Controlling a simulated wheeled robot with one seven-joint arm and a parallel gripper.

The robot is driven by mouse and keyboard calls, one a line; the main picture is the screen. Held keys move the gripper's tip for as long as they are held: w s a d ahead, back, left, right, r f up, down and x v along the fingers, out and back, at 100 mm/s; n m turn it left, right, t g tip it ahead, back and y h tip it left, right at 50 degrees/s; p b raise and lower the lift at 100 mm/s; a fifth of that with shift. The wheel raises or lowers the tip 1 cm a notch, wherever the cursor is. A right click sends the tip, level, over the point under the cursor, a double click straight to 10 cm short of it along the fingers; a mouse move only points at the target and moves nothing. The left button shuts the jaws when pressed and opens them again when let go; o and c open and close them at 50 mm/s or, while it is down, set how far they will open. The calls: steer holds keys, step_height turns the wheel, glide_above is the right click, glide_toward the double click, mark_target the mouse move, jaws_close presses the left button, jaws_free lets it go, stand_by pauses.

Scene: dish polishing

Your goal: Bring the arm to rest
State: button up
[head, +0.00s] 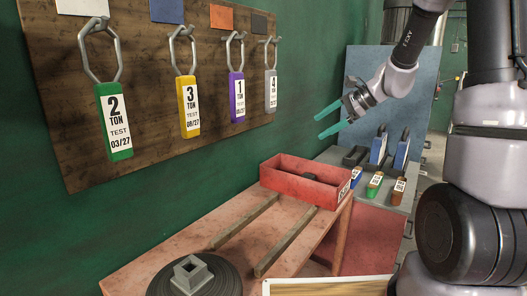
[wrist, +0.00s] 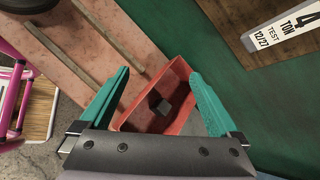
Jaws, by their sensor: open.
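My gripper (head: 322,124) with teal fingers is open and empty. It is held in the air to the right of the tag board, above the red tray (head: 274,178). In the wrist view the two fingers of my gripper (wrist: 159,74) are spread wide, with the red tray (wrist: 135,120) beyond and between them. A small dark grey block (wrist: 161,108) lies in the tray. Nothing touches the fingers.
A wooden board (head: 150,105) on the green wall bears hanging green (head: 114,120), yellow (head: 188,106), purple (head: 237,97) and grey (head: 270,90) tags. The reddish bench (head: 150,262) holds two rails and a dark round base (head: 215,280). Several tagged pieces stand on the rear table.

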steer(key=s+d+r+n+t+h, duration=0.1)
steer(key=s+r+n, duration=0.3)
steer(key=s, duration=0.4)
steer(key=s+d+r+n+t+h, duration=0.1)
steer(key=s+r+n+h, duration=0.3)
steer(key=s, duration=0.4)
steer(key=s+d+r+n+t+h, duration=0.1)
steer(key=s+d+r+n+h, duration=0.1)
steer(key=s, duration=0.6)
steer(key=shift+d+r+n+h, duration=0.3)
steer(key=shift+d+r+n, duration=0.55)
steer(key=shift+n, duration=0.25)
steer(key=shift+a, duration=0.1)
